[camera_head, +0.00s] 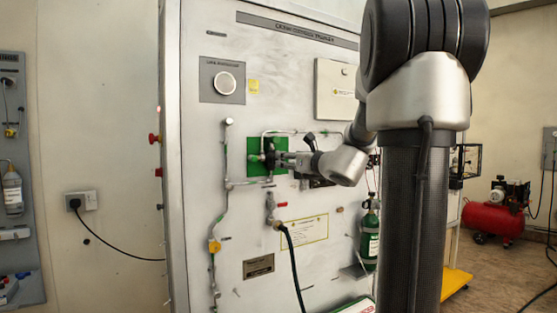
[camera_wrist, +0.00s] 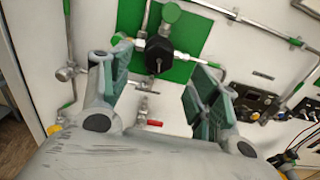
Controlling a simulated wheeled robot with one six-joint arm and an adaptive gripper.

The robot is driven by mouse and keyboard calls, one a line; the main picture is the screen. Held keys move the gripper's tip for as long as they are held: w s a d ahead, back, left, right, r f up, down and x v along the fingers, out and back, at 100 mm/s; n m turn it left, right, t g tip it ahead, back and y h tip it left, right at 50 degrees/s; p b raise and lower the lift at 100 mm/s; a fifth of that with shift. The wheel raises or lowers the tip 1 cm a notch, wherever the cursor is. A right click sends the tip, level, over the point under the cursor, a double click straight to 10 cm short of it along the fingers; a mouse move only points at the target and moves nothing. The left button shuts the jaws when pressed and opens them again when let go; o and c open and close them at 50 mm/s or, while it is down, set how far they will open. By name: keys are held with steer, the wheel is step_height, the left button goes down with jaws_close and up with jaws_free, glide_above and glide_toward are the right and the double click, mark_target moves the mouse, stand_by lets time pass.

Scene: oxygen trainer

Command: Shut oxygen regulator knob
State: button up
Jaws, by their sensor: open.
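The oxygen regulator knob (camera_wrist: 158,56) is black and sits on a green square plate (camera_wrist: 190,30) on the white trainer panel. In the wrist view it lies between and a little beyond the fingertips of my gripper (camera_wrist: 160,72), which is open and empty. No contact between fingers and knob is visible. In the head view my gripper (camera_head: 284,160) reaches the green plate (camera_head: 255,167) from the right, and the knob (camera_head: 269,156) is small and partly hidden by it.
Metal pipes (camera_head: 228,150) run around the plate. A red-handled valve (camera_head: 270,206) with a dark hose lies below it. A green oxygen cylinder (camera_head: 369,235) stands at the panel's lower right. A red compressor (camera_head: 494,218) is on the floor farther right.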

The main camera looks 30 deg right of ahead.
mark_target(278, 159)
steer(key=w, duration=0.6)
steer(key=shift+w, duration=0.35)
steer(key=shift+a, duration=0.1)
steer(key=shift+c, duration=0.2)
steer(key=c, duration=1)
